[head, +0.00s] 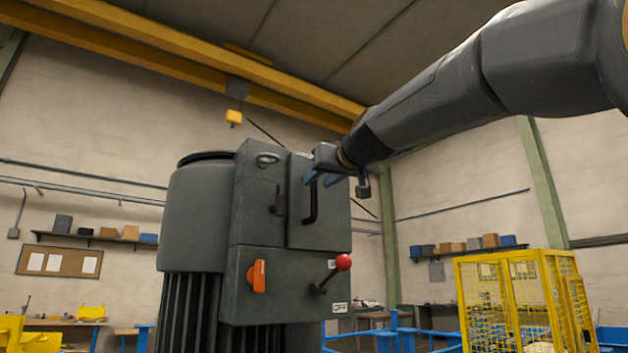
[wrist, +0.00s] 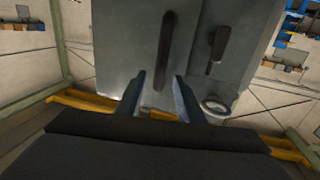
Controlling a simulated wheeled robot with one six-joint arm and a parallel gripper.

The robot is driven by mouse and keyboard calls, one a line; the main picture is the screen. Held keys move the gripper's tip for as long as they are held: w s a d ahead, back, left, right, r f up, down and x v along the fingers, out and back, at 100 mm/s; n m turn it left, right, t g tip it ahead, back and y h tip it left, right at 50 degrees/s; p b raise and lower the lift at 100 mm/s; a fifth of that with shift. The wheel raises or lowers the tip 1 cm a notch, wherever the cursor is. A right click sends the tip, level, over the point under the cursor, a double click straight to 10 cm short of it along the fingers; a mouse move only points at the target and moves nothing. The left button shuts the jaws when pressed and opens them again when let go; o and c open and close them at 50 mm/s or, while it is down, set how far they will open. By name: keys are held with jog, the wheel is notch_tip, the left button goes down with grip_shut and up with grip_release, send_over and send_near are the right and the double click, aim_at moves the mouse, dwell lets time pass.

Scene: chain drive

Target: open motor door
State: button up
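The motor (head: 195,225) is a large grey housing with a box on its side. Its door (head: 333,215) is a grey panel at the box's upper right and looks closed. A black bar handle (head: 310,203) stands upright on the door; it also shows in the wrist view (wrist: 166,45). My gripper (head: 321,180) is at the handle's upper end, with blue fingers. In the wrist view, my gripper (wrist: 160,76) is open, and one end of the handle appears between the fingertips. I cannot tell whether the fingers reach around it or touch it.
A dark latch (head: 279,203) sits left of the door and a ring (head: 267,159) above it. Below are an orange switch (head: 258,276) and a red-knobbed lever (head: 342,263). A yellow cage (head: 515,300) stands at right. A yellow hoist block (head: 233,117) hangs behind.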

aim_at(316, 183)
jog(key=shift+p+x, duration=0.9)
jog(key=shift+x, duration=1.25)
grip_shut()
